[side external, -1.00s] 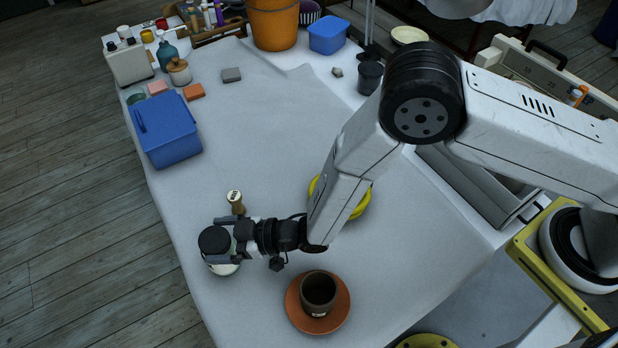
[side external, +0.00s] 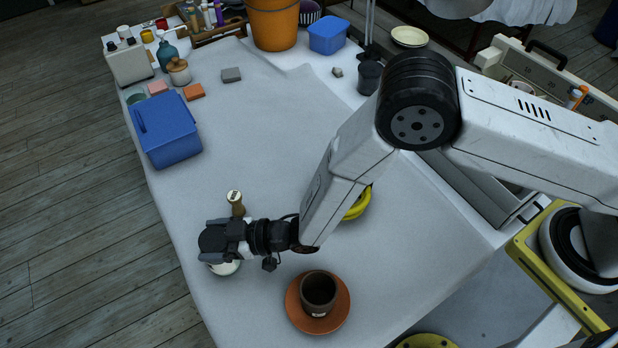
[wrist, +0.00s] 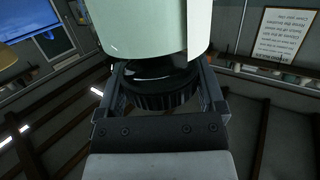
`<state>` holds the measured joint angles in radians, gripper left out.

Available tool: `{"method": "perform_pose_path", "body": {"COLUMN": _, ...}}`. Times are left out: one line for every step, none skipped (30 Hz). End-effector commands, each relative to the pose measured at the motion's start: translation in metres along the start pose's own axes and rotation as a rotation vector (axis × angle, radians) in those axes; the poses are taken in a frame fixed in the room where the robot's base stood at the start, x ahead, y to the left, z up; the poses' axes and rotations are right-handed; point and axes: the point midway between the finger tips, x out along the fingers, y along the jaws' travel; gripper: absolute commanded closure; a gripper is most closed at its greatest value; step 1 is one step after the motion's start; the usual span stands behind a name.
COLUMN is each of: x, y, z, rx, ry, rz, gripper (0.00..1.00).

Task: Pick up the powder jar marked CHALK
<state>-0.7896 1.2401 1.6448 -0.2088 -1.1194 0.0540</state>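A jar with a pale body (side external: 226,268) and a black lid stands near the table's left front edge in the side external view. No label can be read on it. My gripper (side external: 212,240) reaches to it from the right, with its fingers on both sides of the lid. In the wrist view the black lid (wrist: 163,82) lies between the two fingertips, with the pale jar body (wrist: 150,25) above it in the picture. Whether the fingers press on the lid or stand just clear of it cannot be told.
A small brown stamp-like piece (side external: 236,203) stands close beside my gripper. A dark cup (side external: 318,292) sits on a terracotta saucer (side external: 341,318) to the right. A yellow bowl (side external: 360,205) is partly behind my arm. A blue box (side external: 166,130) lies farther back; mid-table is clear.

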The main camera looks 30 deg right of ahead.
Motion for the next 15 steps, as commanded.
{"method": "perform_pose_path", "body": {"x": -0.0001, "y": -0.0002, "z": 0.0002, "rx": -0.001, "ry": -0.001, "rz": -0.001, "gripper": 0.83}}
{"method": "perform_pose_path", "body": {"x": -0.0001, "y": -0.0003, "z": 0.0002, "rx": -0.001, "ry": -0.001, "rz": -0.001, "gripper": 0.92}}
{"method": "perform_pose_path", "body": {"x": -0.0001, "y": -0.0003, "z": 0.0002, "rx": -0.001, "ry": -0.001, "rz": -0.001, "gripper": 1.0}}
{"method": "perform_pose_path", "body": {"x": -0.0001, "y": -0.0003, "z": 0.0002, "rx": -0.001, "ry": -0.001, "rz": -0.001, "gripper": 1.0}}
{"method": "perform_pose_path", "body": {"x": -0.0001, "y": -0.0003, "z": 0.0002, "rx": -0.001, "ry": -0.001, "rz": -0.001, "gripper": 1.0}}
{"method": "perform_pose_path", "body": {"x": 0.0004, "y": -0.0002, "z": -0.0014, "rx": -0.001, "ry": 0.004, "rz": -0.001, "gripper": 1.0}}
{"method": "perform_pose_path", "body": {"x": 0.0004, "y": -0.0002, "z": -0.0014, "rx": -0.001, "ry": 0.004, "rz": -0.001, "gripper": 1.0}}
{"method": "perform_pose_path", "body": {"x": 0.0004, "y": -0.0002, "z": -0.0014, "rx": -0.001, "ry": 0.004, "rz": -0.001, "gripper": 1.0}}
{"method": "perform_pose_path", "body": {"x": 0.0004, "y": -0.0002, "z": -0.0013, "rx": -0.001, "ry": 0.003, "rz": -0.001, "gripper": 1.0}}
{"method": "perform_pose_path", "body": {"x": 0.0004, "y": -0.0002, "z": -0.0013, "rx": -0.001, "ry": 0.003, "rz": -0.001, "gripper": 1.0}}
{"method": "perform_pose_path", "body": {"x": 0.0004, "y": -0.0002, "z": -0.0013, "rx": -0.001, "ry": 0.003, "rz": -0.001, "gripper": 1.0}}
{"method": "perform_pose_path", "body": {"x": 0.0004, "y": -0.0002, "z": -0.0014, "rx": -0.001, "ry": 0.003, "rz": -0.001, "gripper": 1.0}}
{"method": "perform_pose_path", "body": {"x": 0.0004, "y": -0.0002, "z": -0.0016, "rx": -0.001, "ry": 0.003, "rz": -0.001, "gripper": 1.0}}
{"method": "perform_pose_path", "body": {"x": 0.0003, "y": -0.0002, "z": -0.0018, "rx": -0.001, "ry": 0.003, "rz": -0.001, "gripper": 1.0}}
{"method": "perform_pose_path", "body": {"x": 0.0003, "y": -0.0002, "z": -0.0024, "rx": -0.001, "ry": 0.004, "rz": -0.001, "gripper": 1.0}}
